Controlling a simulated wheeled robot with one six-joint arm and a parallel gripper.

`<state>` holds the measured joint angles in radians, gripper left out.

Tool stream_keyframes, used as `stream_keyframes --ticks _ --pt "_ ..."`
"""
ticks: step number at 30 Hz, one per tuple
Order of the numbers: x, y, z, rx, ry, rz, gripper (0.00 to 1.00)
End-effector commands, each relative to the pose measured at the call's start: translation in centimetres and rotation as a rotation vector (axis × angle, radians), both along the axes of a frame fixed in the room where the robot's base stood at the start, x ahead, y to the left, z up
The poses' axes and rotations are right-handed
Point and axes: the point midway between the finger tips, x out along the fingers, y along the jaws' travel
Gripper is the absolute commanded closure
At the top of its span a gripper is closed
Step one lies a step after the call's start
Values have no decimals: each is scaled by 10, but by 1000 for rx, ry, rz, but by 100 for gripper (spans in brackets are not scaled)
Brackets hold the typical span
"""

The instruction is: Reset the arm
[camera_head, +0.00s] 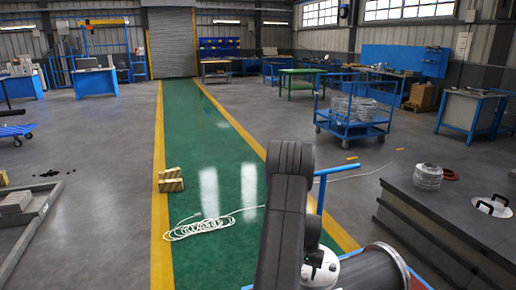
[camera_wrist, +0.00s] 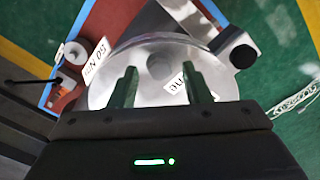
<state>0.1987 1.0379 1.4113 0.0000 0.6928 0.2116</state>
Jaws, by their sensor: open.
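My gripper (camera_wrist: 160,76) is open in the wrist view, its two dark fingers apart with nothing visibly clamped between them. It faces a round metallic flanged shell (camera_wrist: 150,97) with white labels marked with dark lettering. I cannot tell how far the fingertips are from the shell. In the head view a grey cylindrical shell with a metal flange (camera_head: 391,260) shows at the bottom, right of my dark arm. My arm rises at the lower middle of that view, and the gripper's fingers cannot be made out there.
A red surface with a blue edge (camera_wrist: 107,22) lies beside the shell. A dark bench (camera_head: 445,215) stands right. A blue cart (camera_head: 350,125) stands beyond. The lane ahead is largely clear.

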Motion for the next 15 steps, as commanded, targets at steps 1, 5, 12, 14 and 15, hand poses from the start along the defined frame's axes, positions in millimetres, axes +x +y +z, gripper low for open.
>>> stream_keyframes --ticks 1,5,12,14,15 --pt "0 0 3 0 1 36 56" --pt "0 0 4 0 1 143 56" --pt "1 0 25 -2 -5 238 56" --pt "2 0 36 -1 -6 238 56" --pt "1 0 43 -2 -5 237 56"
